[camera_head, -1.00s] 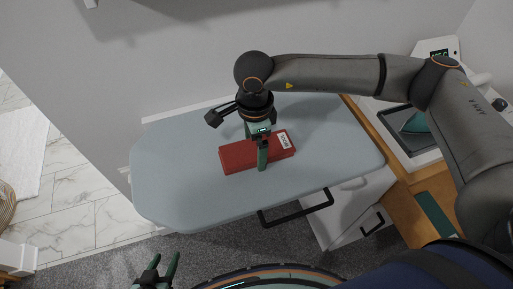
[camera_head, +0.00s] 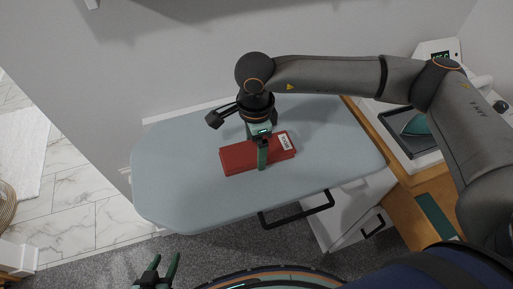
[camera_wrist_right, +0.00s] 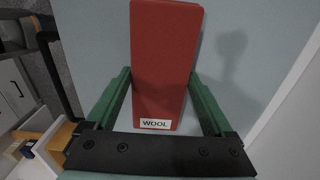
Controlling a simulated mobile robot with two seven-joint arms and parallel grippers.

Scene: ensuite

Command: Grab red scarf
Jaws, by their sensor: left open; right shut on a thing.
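The red scarf (camera_head: 236,158) is a folded flat red block with a white label reading WOOL. It lies on the grey-blue ironing board (camera_head: 185,190). My right gripper (camera_head: 262,164) comes down over its middle from above, and its green fingers are shut across the scarf's width. In the right wrist view the scarf (camera_wrist_right: 163,60) lies between the two fingers of the right gripper (camera_wrist_right: 160,80), label end toward the palm. My left gripper (camera_head: 167,262) is open and empty at the bottom edge of the head view, below the board and away from the scarf.
A black rail (camera_head: 297,210) runs along the board's front edge. White drawers (camera_head: 352,207) stand under its right side. A wooden counter (camera_head: 402,188) at the right holds a tray with a green iron (camera_head: 415,126). A wall stands behind the board. The board's left part is clear.

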